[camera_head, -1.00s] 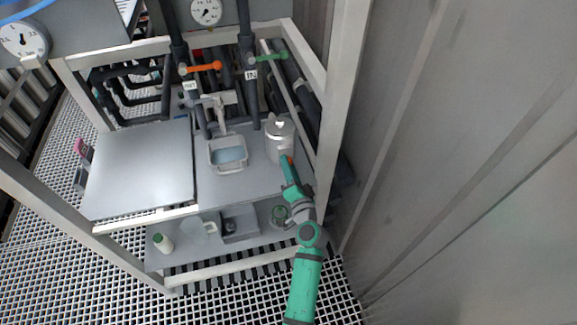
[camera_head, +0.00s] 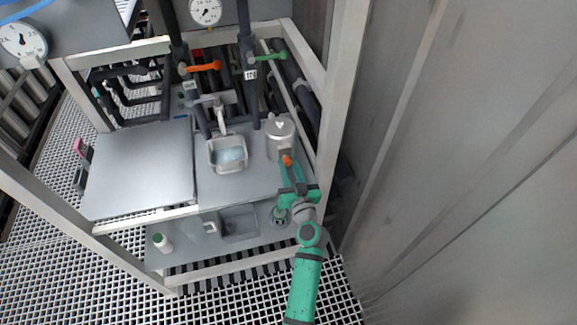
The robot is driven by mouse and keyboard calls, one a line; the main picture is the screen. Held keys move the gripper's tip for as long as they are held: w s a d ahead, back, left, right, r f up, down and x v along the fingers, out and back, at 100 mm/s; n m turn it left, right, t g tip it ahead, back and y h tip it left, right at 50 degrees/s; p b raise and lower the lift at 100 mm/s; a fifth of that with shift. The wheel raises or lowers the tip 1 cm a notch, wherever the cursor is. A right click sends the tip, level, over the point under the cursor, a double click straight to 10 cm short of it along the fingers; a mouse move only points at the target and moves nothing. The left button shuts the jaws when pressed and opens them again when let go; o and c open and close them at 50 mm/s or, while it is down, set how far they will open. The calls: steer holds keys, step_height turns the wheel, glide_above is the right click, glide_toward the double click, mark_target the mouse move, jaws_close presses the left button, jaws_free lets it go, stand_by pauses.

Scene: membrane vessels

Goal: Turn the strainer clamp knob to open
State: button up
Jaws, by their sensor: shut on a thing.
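The strainer is a grey cylindrical vessel (camera_head: 281,128) with a lid, standing at the right of the upper shelf. Its orange clamp knob (camera_head: 287,160) is on the front side, facing my arm. My green gripper (camera_head: 287,165) reaches up from the lower right, and its fingers are shut on the knob. The fingers partly cover the knob, so its exact angle cannot be told.
A sink (camera_head: 228,154) lies left of the strainer, with a grey panel (camera_head: 140,168) further left. Dark pipes with an orange valve handle (camera_head: 206,67) and a green one (camera_head: 268,57) stand behind. A frame post (camera_head: 336,100) is close on the right.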

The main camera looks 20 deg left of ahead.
steer(key=shift+f+n, duration=0.1)
steer(key=shift+n, duration=0.4)
stand_by(0.3)
steer(key=o, duration=1.1)
steer(key=shift+c, duration=0.2)
steer(key=shift+d, duration=0.1)
steer(key=v, duration=1)
steer(key=shift+s+d, duration=0.2)
steer(key=shift+s, duration=0.15)
